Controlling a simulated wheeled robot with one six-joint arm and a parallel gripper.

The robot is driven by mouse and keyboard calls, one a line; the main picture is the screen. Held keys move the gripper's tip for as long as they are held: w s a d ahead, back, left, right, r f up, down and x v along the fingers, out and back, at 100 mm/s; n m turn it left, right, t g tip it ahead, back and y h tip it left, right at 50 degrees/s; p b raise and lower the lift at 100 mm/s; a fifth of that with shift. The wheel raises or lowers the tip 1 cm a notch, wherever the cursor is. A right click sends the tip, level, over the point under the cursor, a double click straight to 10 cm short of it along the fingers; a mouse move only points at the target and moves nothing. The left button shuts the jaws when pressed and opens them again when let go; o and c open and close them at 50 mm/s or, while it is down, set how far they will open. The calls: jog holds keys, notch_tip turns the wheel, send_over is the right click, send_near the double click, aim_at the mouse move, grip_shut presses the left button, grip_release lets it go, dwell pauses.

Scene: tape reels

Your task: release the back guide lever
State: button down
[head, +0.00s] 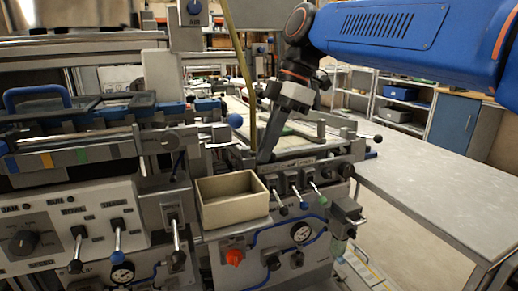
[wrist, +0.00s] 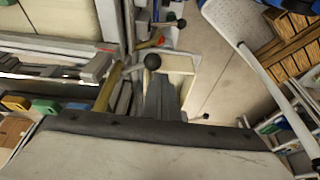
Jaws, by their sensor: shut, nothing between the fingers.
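My gripper (head: 265,155) points down, shut and empty, just behind and to the right of an open beige box in the head view. In the wrist view its closed fingers (wrist: 160,98) reach toward a lever with a dark ball knob (wrist: 152,61), which shows just beyond the tips; I cannot tell whether they touch. In the head view a lever with a blue ball knob (head: 235,120) stands left of my gripper, and a dark-knobbed lever (head: 378,138) sticks out at the right. No label shows which lever is the back guide lever.
The beige box (head: 232,205) sits in front of my gripper. Several small levers (head: 302,190) line the machine front to its right. A slanted yellowish strip (head: 241,75) rises close to the left of my arm. A grey table (head: 440,180) at the right is clear.

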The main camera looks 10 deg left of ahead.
jog(key=shift+w+d, duration=0.25)
jog(key=shift+w, duration=0.1)
jog(key=shift+w+d, duration=0.15)
dwell(0.4)
